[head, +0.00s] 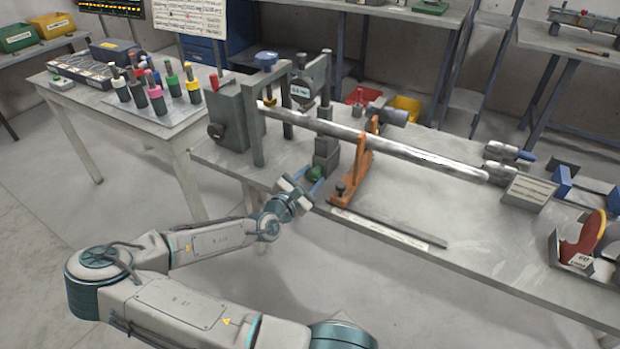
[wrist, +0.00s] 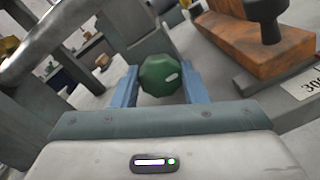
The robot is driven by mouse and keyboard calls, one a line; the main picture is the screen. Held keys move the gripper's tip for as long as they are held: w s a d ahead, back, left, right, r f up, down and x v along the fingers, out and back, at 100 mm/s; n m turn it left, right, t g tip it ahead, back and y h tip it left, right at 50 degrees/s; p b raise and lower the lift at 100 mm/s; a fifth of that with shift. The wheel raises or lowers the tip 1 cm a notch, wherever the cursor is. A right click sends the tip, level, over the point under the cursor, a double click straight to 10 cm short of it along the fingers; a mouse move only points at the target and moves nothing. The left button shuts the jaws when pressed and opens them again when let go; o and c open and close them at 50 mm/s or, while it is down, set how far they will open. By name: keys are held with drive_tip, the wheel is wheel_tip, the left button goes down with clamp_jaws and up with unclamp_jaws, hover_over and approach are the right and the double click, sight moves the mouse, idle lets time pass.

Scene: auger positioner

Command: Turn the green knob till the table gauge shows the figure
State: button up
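The green knob (head: 315,174) sits low on the front of a grey post on the bench. In the wrist view the faceted green knob (wrist: 160,76), with a small pale mark on its face, lies between the two blue fingers of my gripper (wrist: 160,88). In the head view my gripper (head: 309,181) reaches it from the lower left. The fingers are apart, one on each side of the knob; I cannot tell whether they press on it. A small pale readout (head: 300,91), perhaps the gauge, is on the fixture above; its figure is too small to read.
An orange bracket (head: 355,170) stands close right of the knob, under a long metal rod (head: 400,148). A grey upright (head: 253,130) stands to the left. A flat strip (head: 390,228) lies along the front edge. A small sign (head: 530,190) stands at right.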

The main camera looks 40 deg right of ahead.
drive_tip(key=c, duration=0.4)
drive_tip(key=shift+o, duration=0.3)
drive_tip(key=shift+m, duration=0.4)
